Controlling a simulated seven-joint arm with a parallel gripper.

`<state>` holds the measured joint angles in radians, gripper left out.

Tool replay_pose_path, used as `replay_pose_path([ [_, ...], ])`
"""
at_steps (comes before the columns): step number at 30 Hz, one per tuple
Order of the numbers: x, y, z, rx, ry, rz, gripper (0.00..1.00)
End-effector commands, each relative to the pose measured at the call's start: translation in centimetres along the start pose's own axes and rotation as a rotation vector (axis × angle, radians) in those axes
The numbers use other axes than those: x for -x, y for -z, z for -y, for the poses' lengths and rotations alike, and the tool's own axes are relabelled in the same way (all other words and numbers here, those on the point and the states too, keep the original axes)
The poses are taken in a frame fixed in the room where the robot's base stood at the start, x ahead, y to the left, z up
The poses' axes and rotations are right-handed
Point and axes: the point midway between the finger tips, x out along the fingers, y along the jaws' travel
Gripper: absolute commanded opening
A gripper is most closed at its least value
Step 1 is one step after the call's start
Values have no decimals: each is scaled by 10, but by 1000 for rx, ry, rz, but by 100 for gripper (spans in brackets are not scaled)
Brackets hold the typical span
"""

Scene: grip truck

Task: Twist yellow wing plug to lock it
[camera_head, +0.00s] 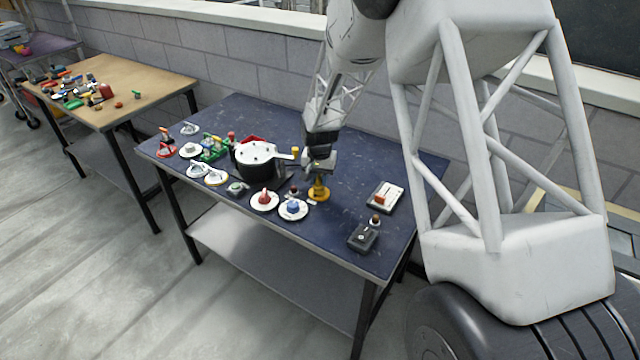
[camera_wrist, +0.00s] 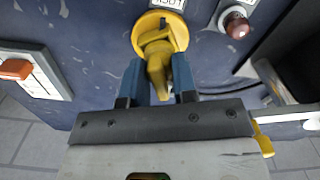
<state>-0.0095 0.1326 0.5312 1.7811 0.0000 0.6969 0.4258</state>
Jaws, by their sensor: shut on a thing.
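The yellow wing plug (camera_head: 319,190) stands on the dark blue table top (camera_head: 345,222), right of the table's middle. In the wrist view the yellow wing plug (camera_wrist: 160,40) shows its round base and raised wing. My gripper (camera_head: 318,172) comes down from above onto it. In the wrist view the two blue fingers of my gripper (camera_wrist: 160,85) stand on either side of the yellow wing and are shut on it. The jaws partly hide the wing, and the plug's turn angle is hard to judge.
A white round device (camera_head: 256,154) with a yellow-tipped handle stands just left. Red (camera_head: 264,199) and blue (camera_head: 293,208) knobs on white plates lie in front. A white switch box (camera_head: 385,196) and dark box (camera_head: 363,237) lie right. Several small parts crowd the left end.

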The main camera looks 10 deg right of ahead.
Motion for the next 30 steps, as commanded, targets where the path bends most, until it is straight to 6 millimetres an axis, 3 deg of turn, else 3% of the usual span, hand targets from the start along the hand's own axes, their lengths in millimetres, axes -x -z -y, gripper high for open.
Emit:
replay_pose_path([
  [26,0,0,0,-200,0,0,6],
  [27,0,0,0,-200,0,0,30],
  [30,0,0,0,-199,0,0,43],
])
